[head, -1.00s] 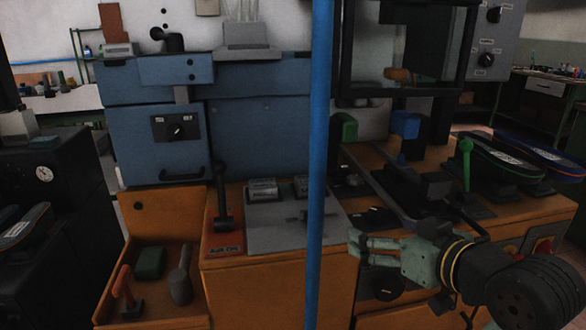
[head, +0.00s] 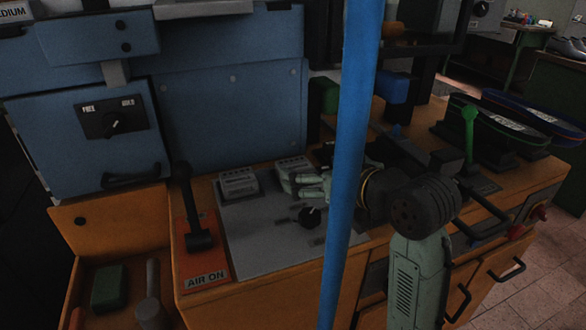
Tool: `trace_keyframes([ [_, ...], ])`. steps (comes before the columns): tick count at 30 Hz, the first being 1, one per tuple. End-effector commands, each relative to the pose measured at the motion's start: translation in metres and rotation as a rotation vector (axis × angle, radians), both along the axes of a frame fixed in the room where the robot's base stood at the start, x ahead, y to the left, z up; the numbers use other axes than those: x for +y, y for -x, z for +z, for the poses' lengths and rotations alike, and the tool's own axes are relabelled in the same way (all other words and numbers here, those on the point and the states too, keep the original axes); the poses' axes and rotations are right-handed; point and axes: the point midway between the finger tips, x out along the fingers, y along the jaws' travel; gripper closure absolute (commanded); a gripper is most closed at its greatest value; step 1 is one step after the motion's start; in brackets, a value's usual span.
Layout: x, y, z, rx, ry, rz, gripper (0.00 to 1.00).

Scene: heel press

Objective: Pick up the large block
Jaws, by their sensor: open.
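My gripper (head: 286,180) is open, its green fingers pointing left over the grey plate (head: 262,225). Two small pale metal blocks with printed tops sit at the plate's back edge: a left block (head: 238,182) and a right block (head: 293,164). The print is too small to read, so I cannot tell which is the large one. The fingertips are just in front of the right block and to the right of the left block. I cannot tell if they touch anything. The blue pole (head: 350,180) hides part of my wrist.
A black lever (head: 190,205) stands on the red "AIR ON" plate (head: 205,280) at left. A green block (head: 109,288) lies in the open wooden drawer. A black knob (head: 308,216) is on the plate.

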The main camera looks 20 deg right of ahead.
Motion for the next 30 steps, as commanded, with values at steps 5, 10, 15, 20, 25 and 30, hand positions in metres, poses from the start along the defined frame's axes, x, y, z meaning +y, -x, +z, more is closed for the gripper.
trace_keyframes([
  [5,0.004,-0.014,-0.005,0.003,-0.002,0.001,0.14],
  [10,0.009,-0.037,-0.015,0.003,-0.002,0.001,0.14],
  [15,0.012,-0.05,-0.021,0.0,0.0,0.0,0.14],
  [20,0.012,-0.05,-0.021,0.0,0.001,0.0,0.14],
  [25,0.012,-0.05,-0.021,0.0,0.001,0.0,0.22],
  [30,0.012,-0.05,-0.021,0.0,0.001,0.0,0.33],
])
